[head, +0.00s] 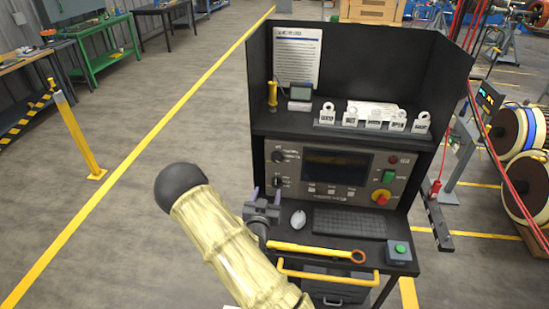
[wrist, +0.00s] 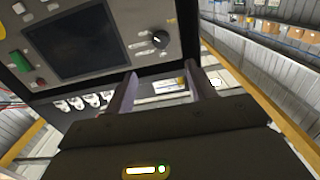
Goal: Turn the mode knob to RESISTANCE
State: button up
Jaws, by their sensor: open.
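In the wrist view, which looks upside down, one black knob (wrist: 159,40) with a pale pointer mark shows beyond the fingertips of my gripper (wrist: 159,69). The fingers are apart from this knob and nothing is between them.
The panel has a dark screen (head: 337,165), a green switch (head: 388,176) and a red-and-yellow stop button (head: 381,197). A mouse (head: 298,219), keyboard (head: 349,223) and yellow wrench (head: 315,251) lie on the desk below. Tagged padlocks (head: 374,119) stand on the shelf above. Open floor lies left.

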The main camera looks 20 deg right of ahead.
jog(key=shift+r, duration=0.15)
jog(key=p, duration=0.7)
send_near(275, 159)
jog(key=x, duration=0.9)
jog(key=shift+w+d+f, duration=0.1)
jog(key=shift+d+f, duration=0.1)
jog(key=shift+c, duration=0.5)
jog(key=shift+r, duration=0.1)
jog(key=c, duration=0.9)
